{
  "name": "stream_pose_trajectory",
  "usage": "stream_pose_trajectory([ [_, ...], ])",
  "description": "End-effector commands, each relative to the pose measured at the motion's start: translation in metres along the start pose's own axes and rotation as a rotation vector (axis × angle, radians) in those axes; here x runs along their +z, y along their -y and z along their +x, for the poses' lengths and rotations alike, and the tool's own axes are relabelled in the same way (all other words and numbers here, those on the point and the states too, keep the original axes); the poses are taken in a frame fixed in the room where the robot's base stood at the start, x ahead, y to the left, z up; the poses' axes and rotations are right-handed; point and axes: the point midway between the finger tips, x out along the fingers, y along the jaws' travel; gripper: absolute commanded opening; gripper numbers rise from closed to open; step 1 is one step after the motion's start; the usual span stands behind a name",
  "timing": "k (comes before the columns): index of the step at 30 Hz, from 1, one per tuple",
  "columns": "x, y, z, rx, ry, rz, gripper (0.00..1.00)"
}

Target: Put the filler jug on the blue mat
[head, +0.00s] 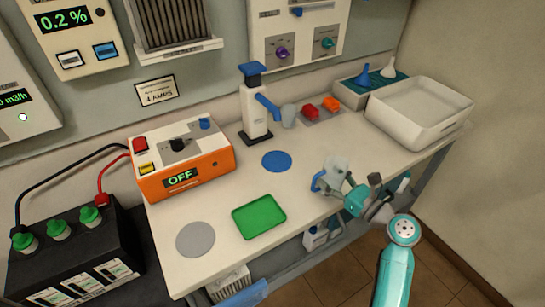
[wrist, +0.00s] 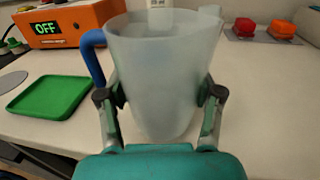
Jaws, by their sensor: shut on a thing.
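The filler jug (head: 335,172) is a translucent, pale cup with a blue handle on its left side. It is over the right part of the bench, and it fills the middle of the wrist view (wrist: 163,75). My gripper (wrist: 160,95) is shut on its body, one finger on each side, and the jug looks upright. I cannot tell whether its base touches the bench. The blue mat (head: 277,161) is a flat, bare disc to the left of the jug in the head view. I do not see the mat in the wrist view.
A green tray (head: 259,216) and a grey disc (head: 196,239) lie front left. An orange box (head: 183,160) marked OFF stands behind them. A white dispenser (head: 255,108) with blue parts stands behind the mat. A white bin (head: 418,108) is back right. Bench between jug and mat looks clear.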

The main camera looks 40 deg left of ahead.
Motion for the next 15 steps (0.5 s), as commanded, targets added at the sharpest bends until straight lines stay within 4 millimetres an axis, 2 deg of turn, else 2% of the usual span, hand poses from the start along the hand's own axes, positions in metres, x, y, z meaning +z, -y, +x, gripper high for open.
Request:
stream_pose_trajectory([
  [8,0.01,-0.013,0.026,0.064,-0.006,-0.001,0.21],
  [15,0.01,-0.017,0.073,0.067,-0.006,-0.001,0.21],
])
